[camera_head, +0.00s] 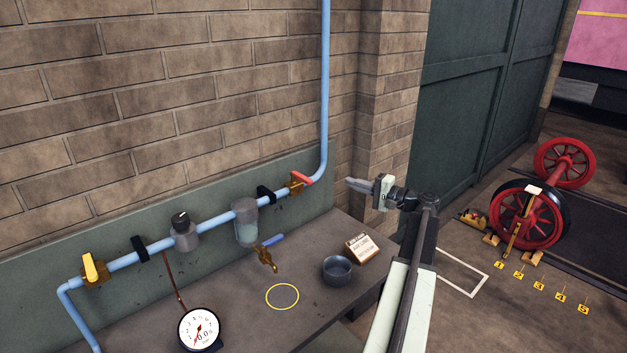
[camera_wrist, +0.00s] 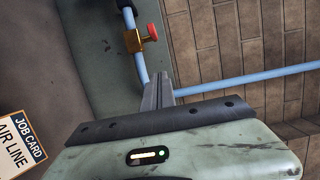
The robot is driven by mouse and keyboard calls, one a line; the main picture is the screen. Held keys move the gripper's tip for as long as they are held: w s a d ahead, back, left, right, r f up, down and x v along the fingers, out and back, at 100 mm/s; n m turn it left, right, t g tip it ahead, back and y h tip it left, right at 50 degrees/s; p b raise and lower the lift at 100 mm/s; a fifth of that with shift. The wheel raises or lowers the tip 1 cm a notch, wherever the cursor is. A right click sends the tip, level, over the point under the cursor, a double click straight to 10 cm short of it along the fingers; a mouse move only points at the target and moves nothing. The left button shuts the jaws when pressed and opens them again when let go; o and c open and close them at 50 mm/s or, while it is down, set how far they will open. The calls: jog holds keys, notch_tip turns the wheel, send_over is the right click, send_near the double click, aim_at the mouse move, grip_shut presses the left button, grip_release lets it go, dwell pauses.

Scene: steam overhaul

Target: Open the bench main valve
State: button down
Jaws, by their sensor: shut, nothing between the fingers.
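A brass valve (camera_head: 295,188) with a red handle (camera_head: 303,179) sits on the blue pipe near its bend at the right. The handle slants up to the right; whether it lies along or across the pipe is hard to tell. In the wrist view the valve (camera_wrist: 134,41) and its red handle (camera_wrist: 152,32) are beyond the fingertips. A second valve with a yellow handle (camera_head: 90,267) is at the pipe's left end. No label shows which is the main. My gripper (camera_head: 352,184) is shut and empty, to the right of the red handle, apart from it; it also shows in the wrist view (camera_wrist: 160,80).
The bench (camera_head: 245,312) holds a gauge (camera_head: 200,329), a dark cup (camera_head: 337,270), a job card (camera_head: 362,248) and a yellow ring mark (camera_head: 282,297). A small tap (camera_head: 267,257) with a blue lever hangs below the filter bowl (camera_head: 246,224). A brick wall stands behind.

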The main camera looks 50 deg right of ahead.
jog(key=w+a, duration=0.6)
jog(key=w, duration=0.4)
dwell(0.4)
